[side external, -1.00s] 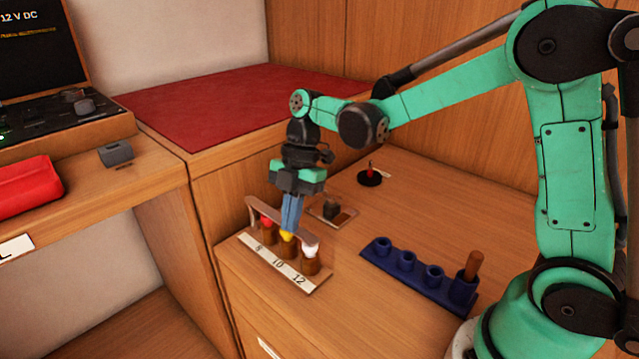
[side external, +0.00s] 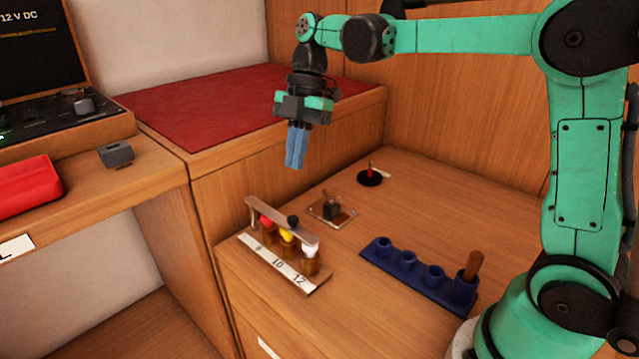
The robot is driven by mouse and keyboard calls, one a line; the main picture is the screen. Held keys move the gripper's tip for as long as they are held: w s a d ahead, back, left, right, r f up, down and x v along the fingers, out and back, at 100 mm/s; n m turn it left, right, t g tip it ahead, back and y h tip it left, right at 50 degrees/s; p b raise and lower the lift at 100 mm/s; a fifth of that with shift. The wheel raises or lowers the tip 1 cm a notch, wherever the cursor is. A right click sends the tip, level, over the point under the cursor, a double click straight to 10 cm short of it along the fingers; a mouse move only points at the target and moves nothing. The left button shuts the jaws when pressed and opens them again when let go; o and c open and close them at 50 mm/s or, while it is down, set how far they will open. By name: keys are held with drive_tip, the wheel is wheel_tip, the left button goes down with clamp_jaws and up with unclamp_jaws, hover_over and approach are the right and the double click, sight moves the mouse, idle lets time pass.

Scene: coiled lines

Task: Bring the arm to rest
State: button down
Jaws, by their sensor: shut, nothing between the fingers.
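My green and black arm reaches in from the right of the side external view. My gripper (side external: 294,165) hangs in the air, pointing down, with its blue fingers shut and nothing between them. It is above and clear of the wooden rack (side external: 283,262), which stands at the front left corner of the wooden worktop (side external: 420,215). The rack carries a red-topped (side external: 265,221), a yellow-topped (side external: 287,236) and a white-topped piece (side external: 310,252), with a number strip in front. A black knob (side external: 293,221) shows at the rack's top bar.
A blue holder (side external: 420,277) with a brown handle (side external: 474,264) in its right socket stands nearer my base. A small plate with a dark block (side external: 331,208) and a black disc with a red post (side external: 370,176) lie behind. A raised red mat (side external: 220,110) is at the back.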

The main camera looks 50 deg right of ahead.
drive_tip(key=s+f+m+t+h, duration=0.3)
drive_tip(key=s+m+t, duration=0.4)
drive_tip(key=m, duration=1.3)
drive_tip(key=shift+s+d+f+t+h, duration=0.4)
drive_tip(key=shift+s+f, duration=0.4)
drive_tip(key=shift+s, duration=0.3)
